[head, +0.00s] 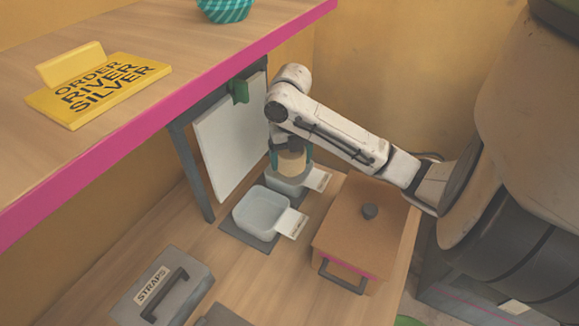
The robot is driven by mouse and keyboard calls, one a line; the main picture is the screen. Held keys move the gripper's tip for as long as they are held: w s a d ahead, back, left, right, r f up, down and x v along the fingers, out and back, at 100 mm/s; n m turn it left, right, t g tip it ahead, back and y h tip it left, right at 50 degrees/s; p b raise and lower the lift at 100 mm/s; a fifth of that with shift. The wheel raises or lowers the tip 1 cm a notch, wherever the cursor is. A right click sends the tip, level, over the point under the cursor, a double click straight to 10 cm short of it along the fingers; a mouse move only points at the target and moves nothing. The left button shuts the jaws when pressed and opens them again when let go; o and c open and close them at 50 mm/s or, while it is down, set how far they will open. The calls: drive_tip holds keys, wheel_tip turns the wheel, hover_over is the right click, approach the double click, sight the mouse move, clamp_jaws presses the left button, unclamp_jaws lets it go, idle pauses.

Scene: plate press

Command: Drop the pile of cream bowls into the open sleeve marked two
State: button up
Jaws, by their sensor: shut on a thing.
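My gripper (291,150) points down and is shut on the pile of cream bowls (291,164), which shows as a tan rounded shape between the fingers. The pile is right over the farther pale sleeve (285,184), at or just above its mouth; I cannot tell how far it is inside. That sleeve has a white tag (318,180) on its right. A nearer pale sleeve (263,213) is open and empty, with its own tag (292,224). The writing on both tags is too small to read, so I cannot tell which is marked two.
A brown box with a dark knob (362,230) stands right of the sleeves. A grey case marked STRAPS (163,288) lies at the front left. A white panel (228,138) stands behind the sleeves, under a pink-edged shelf (160,112) with a yellow order sign (98,88).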

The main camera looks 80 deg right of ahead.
drive_tip(key=shift+w+d+f, duration=0.3)
drive_tip(key=shift+d+f, duration=0.15)
drive_tip(key=shift+f, duration=0.2)
drive_tip(key=shift+f+p, duration=0.35)
drive_tip(key=shift+f, duration=1.05)
drive_tip(key=shift+f, duration=0.2)
drive_tip(key=o, duration=1.1)
drive_tip(key=shift+r, duration=0.1)
wheel_tip(320, 180, up, 12)
drive_tip(key=shift+r, duration=0.15)
